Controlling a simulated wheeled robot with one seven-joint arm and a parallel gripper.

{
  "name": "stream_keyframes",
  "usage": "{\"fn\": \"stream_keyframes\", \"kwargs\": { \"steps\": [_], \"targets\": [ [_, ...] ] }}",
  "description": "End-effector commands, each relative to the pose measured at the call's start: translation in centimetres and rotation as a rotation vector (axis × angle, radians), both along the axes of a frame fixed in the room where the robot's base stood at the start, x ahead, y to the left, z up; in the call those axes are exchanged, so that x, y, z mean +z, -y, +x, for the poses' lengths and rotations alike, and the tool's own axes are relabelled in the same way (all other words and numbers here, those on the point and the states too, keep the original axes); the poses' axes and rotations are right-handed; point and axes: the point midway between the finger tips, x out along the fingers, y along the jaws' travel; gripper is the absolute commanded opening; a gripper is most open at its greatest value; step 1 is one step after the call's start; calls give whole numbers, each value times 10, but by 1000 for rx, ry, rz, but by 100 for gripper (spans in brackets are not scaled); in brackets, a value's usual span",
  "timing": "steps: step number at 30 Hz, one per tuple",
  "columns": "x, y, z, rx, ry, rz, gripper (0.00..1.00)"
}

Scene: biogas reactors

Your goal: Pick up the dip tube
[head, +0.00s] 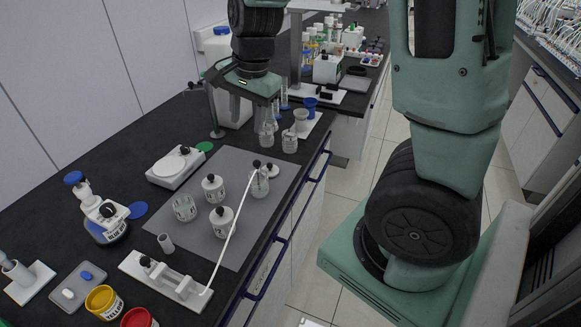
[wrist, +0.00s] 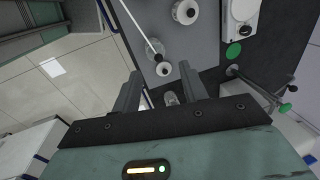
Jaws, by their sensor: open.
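A long thin white rod with a dark knob, which looks like the dip tube (head: 233,232), slants across the grey mat. Its lower end is near a white rack (head: 172,282); its knobbed end is by a clear glass jar (head: 259,186). I cannot tell whether it rests on the jar. It also shows in the wrist view (wrist: 138,27), running from the top edge to its dark end, just beyond my fingers. My gripper (head: 252,108) is open and empty, above the bench behind the knobbed end. Its two fingers show in the wrist view (wrist: 160,88), apart.
White bottles with black caps (head: 220,220) and a glass beaker (head: 184,208) stand on the grey mat (head: 215,165). Glass bottles (head: 289,140) and a blue cup (head: 310,106) stand beyond it. A white balance (head: 176,166) is at the left. The floor aisle is at the right.

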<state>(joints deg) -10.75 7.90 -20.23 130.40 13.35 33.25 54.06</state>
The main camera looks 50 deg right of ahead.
Motion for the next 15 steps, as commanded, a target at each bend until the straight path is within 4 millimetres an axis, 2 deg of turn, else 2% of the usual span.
{"fn": "stream_keyframes", "kwargs": {
  "steps": [1,4,8,15],
  "targets": [
    [-1,13,3,-62,3,0,43],
    [-4,24,6,-128,5,1,43],
    [-22,26,9,-139,3,1,43],
    [-72,24,18,-137,0,2,43]
  ]
}}
